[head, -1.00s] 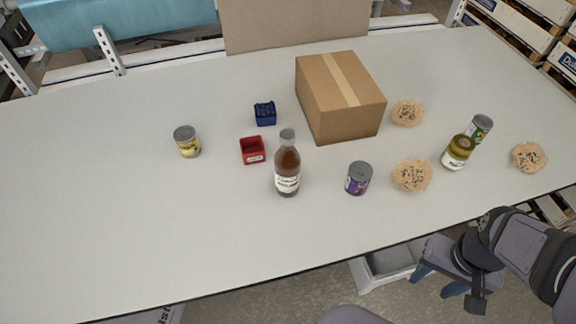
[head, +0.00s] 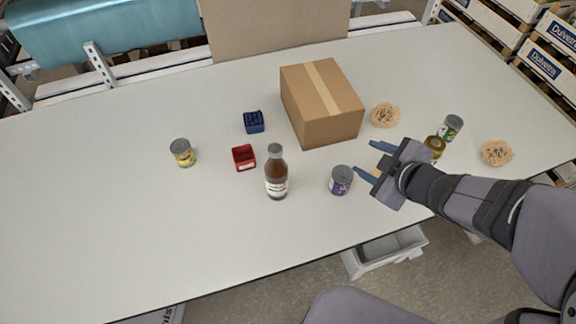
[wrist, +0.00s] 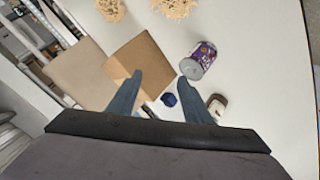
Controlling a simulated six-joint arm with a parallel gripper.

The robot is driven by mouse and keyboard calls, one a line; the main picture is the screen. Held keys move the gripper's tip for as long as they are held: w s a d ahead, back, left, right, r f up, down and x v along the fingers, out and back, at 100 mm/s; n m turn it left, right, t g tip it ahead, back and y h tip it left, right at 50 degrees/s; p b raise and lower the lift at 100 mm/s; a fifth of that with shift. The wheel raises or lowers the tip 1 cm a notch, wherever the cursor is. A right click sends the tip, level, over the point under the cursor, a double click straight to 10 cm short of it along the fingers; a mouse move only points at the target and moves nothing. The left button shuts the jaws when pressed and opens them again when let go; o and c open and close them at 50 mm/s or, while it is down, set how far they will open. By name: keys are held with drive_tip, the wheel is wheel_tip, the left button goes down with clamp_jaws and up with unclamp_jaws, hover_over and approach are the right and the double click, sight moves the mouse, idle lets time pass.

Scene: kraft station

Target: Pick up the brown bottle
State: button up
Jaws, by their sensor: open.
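The brown bottle (head: 277,174) stands upright on the table, with a grey cap and a white label. My gripper (head: 364,157) is open and empty, to the right of the bottle and above the table. The purple can (head: 341,180) stands between the bottle and my gripper. In the wrist view my two fingers (wrist: 155,92) are spread apart, and part of a brown item, likely the bottle (wrist: 217,104), shows to the right of the right finger. The purple can shows there too (wrist: 199,60).
A cardboard box (head: 322,102) stands behind. A red bin (head: 244,158) and a blue bin (head: 253,122) are left of it. A yellow can (head: 183,153) stands further left. A green can (head: 451,127), a jar (head: 434,146) and straw-like nests (head: 385,115) are at right. The table's left front is clear.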

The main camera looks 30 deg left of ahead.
sight(279, 157)
drive_tip(key=s+a+r+n+g+y+p, duration=0.1)
drive_tip(key=s+a+r+n+g+y, duration=0.2)
drive_tip(key=s+a+n+g+y, duration=0.55)
drive_tip(key=a+f+m+t+b, duration=0.1)
drive_tip(key=m, duration=0.1)
drive_tip(key=s+a+f+m+t+b, duration=0.1)
drive_tip(key=a+f+m, duration=0.1)
drive_tip(key=m, duration=0.1)
drive_tip(key=s+a+f+m+t+b, duration=0.1)
drive_tip(key=a+f+m+b, duration=0.1)
drive_tip(key=shift+s+a, duration=0.15)
drive_tip(key=a+r+m+t+p, duration=0.1)
drive_tip(key=a+r+m+y+p, duration=0.1)
drive_tip(key=m, duration=0.1)
drive_tip(key=shift+w+r+t+y, duration=0.25)
drive_tip(key=shift+w+r+t, duration=0.05)
drive_tip(key=shift+w+t, duration=0.1)
drive_tip(key=shift+w+r+m+t+y, duration=0.2)
drive_tip(key=shift+r+m+t+y, duration=0.1)
drive_tip(key=shift+m, duration=0.25)
drive_tip(key=shift+w+a+f+b, duration=0.1)
drive_tip(key=shift+a+f+b, duration=0.15)
drive_tip(key=shift+a+b, duration=0.65)
drive_tip(key=shift+w+a+r+b, duration=0.1)
drive_tip(key=shift+a+r+b, duration=0.1)
drive_tip(key=shift+b, duration=0.35)
